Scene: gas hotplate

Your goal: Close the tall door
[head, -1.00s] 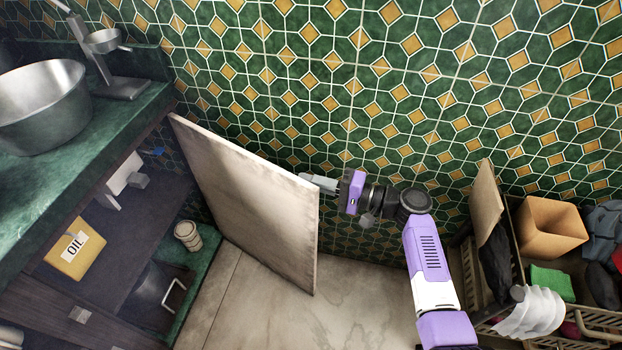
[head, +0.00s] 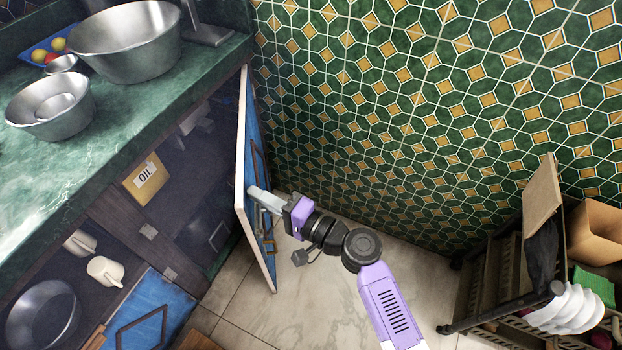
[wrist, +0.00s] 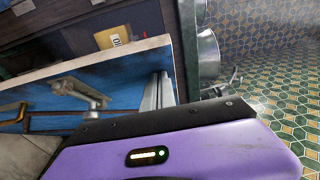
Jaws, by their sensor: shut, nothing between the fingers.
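The tall door (head: 242,150) stands open, swung out from the cabinet under the green counter. In the head view I see it nearly edge-on, with its blue outer face toward the right. My gripper (head: 254,192) is shut and empty, at the blue face near the door's free edge. The fingers overlap the door in this view; I cannot tell if they touch it. In the wrist view the blue face of the door (wrist: 105,88) with a metal handle (wrist: 82,92) lies in front of my gripper (wrist: 160,92). The cabinet inside (head: 190,200) is partly visible past the door.
The green counter (head: 150,110) carries metal bowls (head: 125,45). An oil box (head: 147,178) and mugs (head: 105,270) sit inside the cabinet. A dark rack (head: 500,270) with a cardboard box and plates stands at the right. Tiled floor (head: 340,285) between them is clear.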

